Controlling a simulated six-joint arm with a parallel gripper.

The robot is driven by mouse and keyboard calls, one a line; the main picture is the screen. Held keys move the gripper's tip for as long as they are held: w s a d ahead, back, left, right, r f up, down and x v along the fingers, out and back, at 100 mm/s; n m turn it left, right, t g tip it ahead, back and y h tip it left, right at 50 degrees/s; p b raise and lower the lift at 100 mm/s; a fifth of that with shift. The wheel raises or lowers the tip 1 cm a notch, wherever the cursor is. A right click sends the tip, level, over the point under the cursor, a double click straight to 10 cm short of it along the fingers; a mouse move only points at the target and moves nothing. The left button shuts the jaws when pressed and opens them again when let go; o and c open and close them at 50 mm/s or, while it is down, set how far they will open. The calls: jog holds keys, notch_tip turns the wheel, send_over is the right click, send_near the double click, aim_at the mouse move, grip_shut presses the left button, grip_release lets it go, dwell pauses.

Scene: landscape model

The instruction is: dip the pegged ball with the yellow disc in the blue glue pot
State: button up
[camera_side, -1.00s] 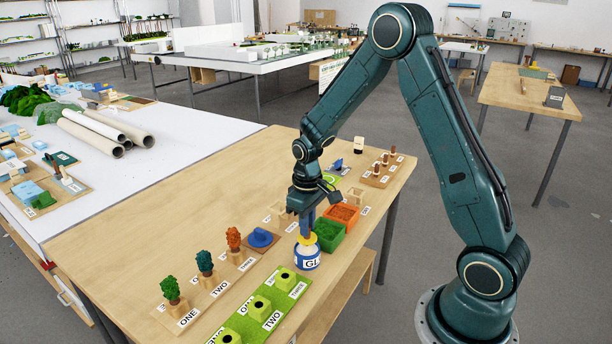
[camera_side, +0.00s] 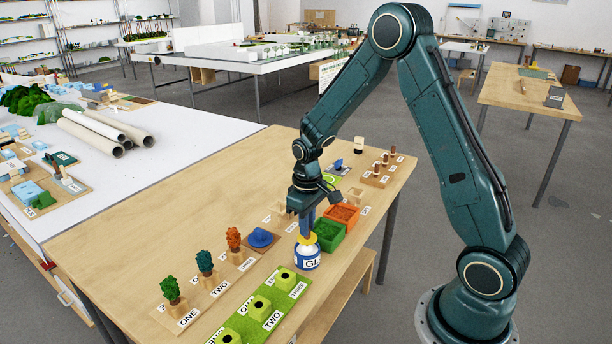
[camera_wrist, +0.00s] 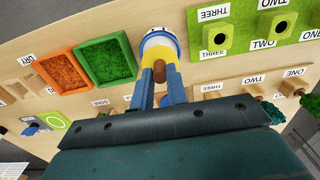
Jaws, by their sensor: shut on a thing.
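The blue glue pot (camera_side: 307,262), white with a blue band and part of a label showing, stands on the wooden table; it also shows in the wrist view (camera_wrist: 157,34). My gripper (camera_side: 306,234) points down right over it, its blue fingers shut on the brown peg (camera_wrist: 159,72) of the pegged ball. The yellow disc (camera_side: 307,240) is just under the fingertips at the pot's mouth. The ball is hidden below, so I cannot tell how deep it sits.
A green tray (camera_side: 329,236) and an orange tray (camera_side: 343,215) stand close behind the pot. A green board with holed blocks (camera_side: 261,306) lies in front. A stand with several small trees (camera_side: 205,264) and a blue piece (camera_side: 262,238) are at the left.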

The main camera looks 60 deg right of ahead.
jog(key=shift+r, duration=0.25)
jog(key=shift+r, duration=1.75)
